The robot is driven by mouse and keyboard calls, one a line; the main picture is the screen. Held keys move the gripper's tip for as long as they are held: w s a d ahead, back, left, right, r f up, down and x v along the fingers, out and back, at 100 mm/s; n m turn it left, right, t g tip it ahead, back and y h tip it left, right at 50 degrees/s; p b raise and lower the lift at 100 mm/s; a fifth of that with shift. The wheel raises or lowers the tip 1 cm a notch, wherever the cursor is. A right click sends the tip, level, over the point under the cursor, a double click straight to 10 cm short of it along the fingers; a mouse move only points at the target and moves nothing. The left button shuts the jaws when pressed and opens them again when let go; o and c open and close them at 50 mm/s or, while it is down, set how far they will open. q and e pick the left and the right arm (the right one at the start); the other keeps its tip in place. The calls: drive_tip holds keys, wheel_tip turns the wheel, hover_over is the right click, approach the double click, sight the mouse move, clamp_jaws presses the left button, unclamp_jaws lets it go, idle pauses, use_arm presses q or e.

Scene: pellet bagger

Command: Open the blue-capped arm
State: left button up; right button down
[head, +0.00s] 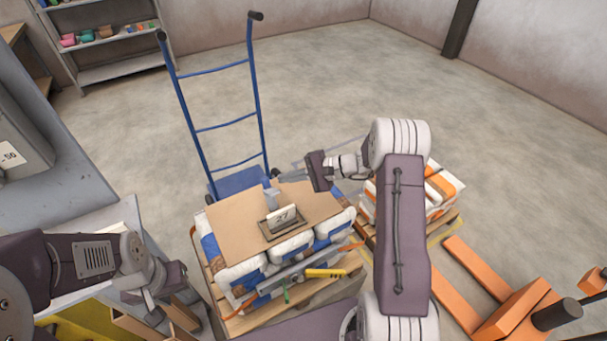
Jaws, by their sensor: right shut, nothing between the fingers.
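I cannot make out a blue-capped arm in the head view. My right gripper (284,177) reaches in from the right above the far edge of the cardboard sheet (235,222). It is shut, its thin fingers pointing left, with nothing seen between them. My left gripper (170,296) is at the lower left, beside the stacked pallet. Its fingers are partly hidden, so I cannot tell whether it is open.
White and blue bags (290,247) lie under the cardboard, which carries a "27" sign (282,218). A yellow-handled tool (326,273) lies at the front. A blue hand truck (222,125) stands behind. An orange pallet jack (512,312) is at right.

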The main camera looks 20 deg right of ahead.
drive_tip(key=shift+x, duration=1.7)
drive_tip(key=w+b, duration=0.1)
drive_tip(key=w+f+b, duration=0.1)
drive_tip(key=b, duration=0.2)
drive_tip(key=shift+w+a+f, duration=0.25)
drive_tip(key=shift+w, duration=0.15)
drive_tip(key=shift+r, duration=0.25)
